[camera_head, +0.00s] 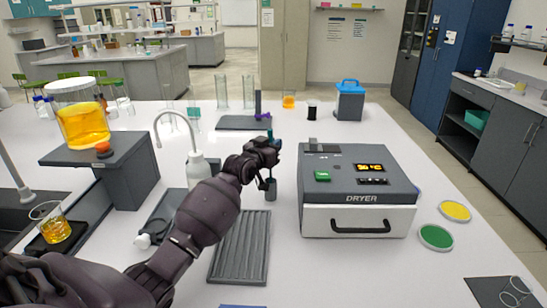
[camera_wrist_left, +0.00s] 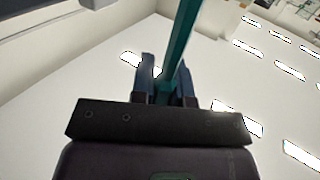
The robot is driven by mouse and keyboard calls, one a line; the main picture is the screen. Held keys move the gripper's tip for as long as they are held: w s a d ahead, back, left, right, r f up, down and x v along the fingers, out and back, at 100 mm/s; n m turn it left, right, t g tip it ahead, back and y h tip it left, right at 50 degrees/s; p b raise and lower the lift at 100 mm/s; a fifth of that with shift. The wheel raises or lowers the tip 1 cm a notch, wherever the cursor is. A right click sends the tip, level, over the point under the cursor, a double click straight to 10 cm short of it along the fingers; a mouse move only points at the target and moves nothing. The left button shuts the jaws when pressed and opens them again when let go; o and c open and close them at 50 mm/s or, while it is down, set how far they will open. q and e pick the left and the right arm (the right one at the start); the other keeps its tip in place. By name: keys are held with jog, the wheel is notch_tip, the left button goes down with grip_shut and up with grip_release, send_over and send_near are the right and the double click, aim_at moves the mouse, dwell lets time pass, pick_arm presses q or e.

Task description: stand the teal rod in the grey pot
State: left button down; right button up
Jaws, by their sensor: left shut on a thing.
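My left gripper (camera_head: 267,152) is shut on the teal rod (camera_head: 270,135), whose upper end shows above the fingers in the head view. In the left wrist view the teal rod (camera_wrist_left: 182,40) runs between the two fingertips (camera_wrist_left: 165,88) and out of the top of the picture. The small dark grey pot (camera_head: 270,190) stands on the bench directly below my left gripper in the head view, left of the dryer. The rod's lower part is mostly hidden by the gripper, and I cannot tell whether it is inside the pot. My right gripper is out of view.
The dryer (camera_head: 358,213) stands close on the right. A ribbed grey tray (camera_head: 240,248) lies in front, and a white wash bottle (camera_head: 198,170) stands on the left. A dark stand (camera_head: 240,123) is behind. Bench space in front of the dryer is clear.

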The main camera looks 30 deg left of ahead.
pick_arm(q)
notch_tip(320, 180, down, 4)
jog(key=shift+r, duration=0.2)
jog(key=shift+f, duration=0.2)
jog(key=shift+r, duration=0.1)
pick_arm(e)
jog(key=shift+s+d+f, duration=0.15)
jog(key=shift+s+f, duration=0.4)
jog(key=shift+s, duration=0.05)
pick_arm(q)
jog(key=c, duration=1.2)
grip_release()
jog(key=shift+o, duration=0.5)
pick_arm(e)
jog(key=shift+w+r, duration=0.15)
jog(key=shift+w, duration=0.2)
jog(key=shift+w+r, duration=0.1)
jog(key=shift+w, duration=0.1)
